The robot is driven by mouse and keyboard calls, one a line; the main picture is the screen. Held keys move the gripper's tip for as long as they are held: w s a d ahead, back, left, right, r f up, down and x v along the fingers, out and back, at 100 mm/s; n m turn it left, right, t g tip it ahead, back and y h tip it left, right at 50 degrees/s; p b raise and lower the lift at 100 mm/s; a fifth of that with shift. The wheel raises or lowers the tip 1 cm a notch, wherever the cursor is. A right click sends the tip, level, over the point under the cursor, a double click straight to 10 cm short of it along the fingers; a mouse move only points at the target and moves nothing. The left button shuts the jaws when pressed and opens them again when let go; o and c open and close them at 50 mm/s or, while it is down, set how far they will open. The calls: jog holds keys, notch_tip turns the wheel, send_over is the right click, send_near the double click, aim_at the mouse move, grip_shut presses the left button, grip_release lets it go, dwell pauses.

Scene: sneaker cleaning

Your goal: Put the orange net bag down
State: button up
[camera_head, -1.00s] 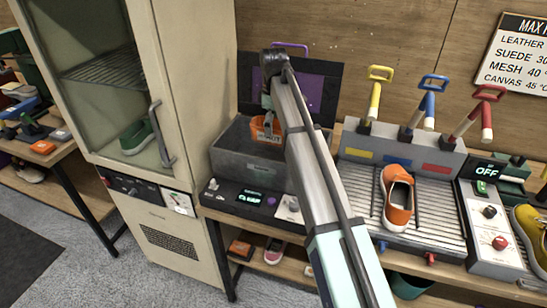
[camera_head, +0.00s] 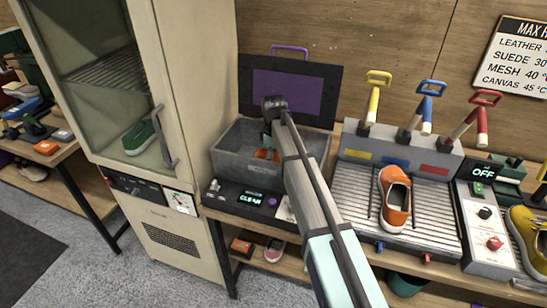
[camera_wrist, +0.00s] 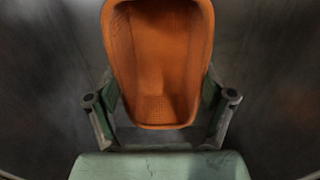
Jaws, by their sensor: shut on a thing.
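The orange net bag (camera_head: 266,154) is down inside the grey open-topped basin (camera_head: 231,158), below the rim. It shows large in the wrist view (camera_wrist: 160,65), with dark basin surfaces around it. My gripper (camera_wrist: 160,118) has one finger on each side of the bag and is shut on it. In the head view my wrist and arm come over the basin's right side and hide part of it. I cannot tell whether the bag touches the basin floor.
The basin's open lid with a purple panel (camera_head: 288,92) stands behind. A control panel with a lit display (camera_head: 250,198) is in front. A tall cabinet (camera_head: 190,90) stands close at left.

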jog(key=shift+f, duration=0.15)
jog(key=o, duration=1)
jog(key=shift+o, duration=0.2)
notch_tip(320, 180, up, 12)
jog(key=b, duration=0.2)
